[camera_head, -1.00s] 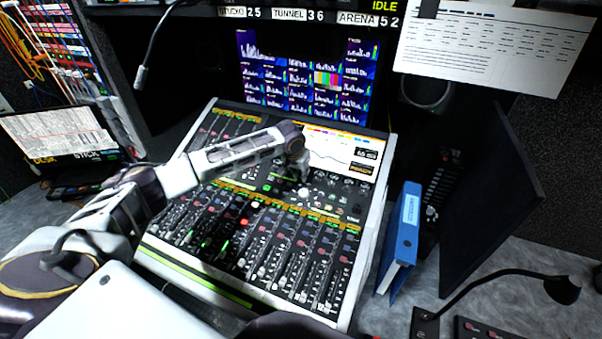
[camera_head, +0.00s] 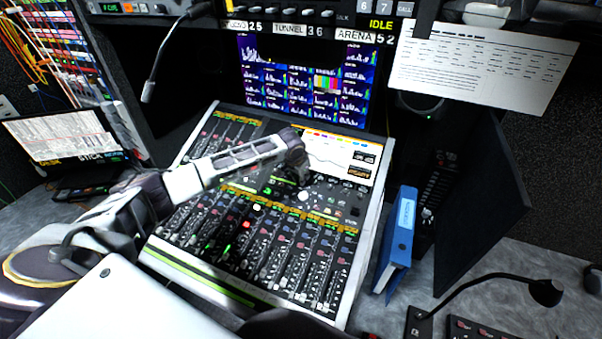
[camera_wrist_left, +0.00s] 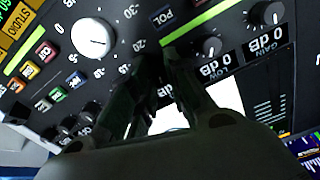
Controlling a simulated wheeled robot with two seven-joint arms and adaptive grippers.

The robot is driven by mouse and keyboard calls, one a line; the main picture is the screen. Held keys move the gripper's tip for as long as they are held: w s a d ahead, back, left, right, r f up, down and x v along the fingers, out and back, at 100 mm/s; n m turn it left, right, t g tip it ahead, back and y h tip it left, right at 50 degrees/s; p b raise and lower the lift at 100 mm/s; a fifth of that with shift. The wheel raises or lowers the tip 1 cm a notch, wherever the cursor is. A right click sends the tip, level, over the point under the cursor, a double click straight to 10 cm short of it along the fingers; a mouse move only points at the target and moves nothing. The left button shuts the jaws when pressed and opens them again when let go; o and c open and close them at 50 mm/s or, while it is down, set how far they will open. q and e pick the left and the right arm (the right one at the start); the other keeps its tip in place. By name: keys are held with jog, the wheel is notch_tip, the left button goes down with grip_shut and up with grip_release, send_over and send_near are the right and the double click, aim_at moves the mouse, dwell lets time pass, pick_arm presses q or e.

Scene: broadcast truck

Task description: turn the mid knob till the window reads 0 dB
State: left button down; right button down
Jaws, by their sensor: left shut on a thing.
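My left gripper (camera_head: 303,188) reaches down onto the upper right part of the mixing console (camera_head: 385,190). It is also in the left wrist view (camera_wrist_left: 166,72), where its dark fingers are close together on something at the panel. The mid knob cannot be made out; the fingers cover that spot. Just right of the fingers, upside down, a small window (camera_wrist_left: 215,69) reads 0 dB. A second window (camera_wrist_left: 265,41), beside a GAIN label, also reads 0 dB. Which one belongs to the mid knob I cannot tell. My right gripper is out of view.
In the wrist view a white knob (camera_wrist_left: 92,37) with a number scale and a black knob (camera_wrist_left: 212,45) flank the fingers. Rows of faders fill the console's lower half. A blue binder (camera_head: 402,235) stands to its right; a gooseneck microphone (camera_head: 163,50) hangs at upper left.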

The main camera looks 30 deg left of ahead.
pick_arm(q)
jog(key=shift+m+p, duration=1.4)
jog(key=c, duration=1.4)
grip_release()
jog(key=shift+o, duration=0.2)
jog(key=shift+r, duration=0.2)
jog(key=v, duration=1.1)
jog(key=shift+s+r, duration=0.25)
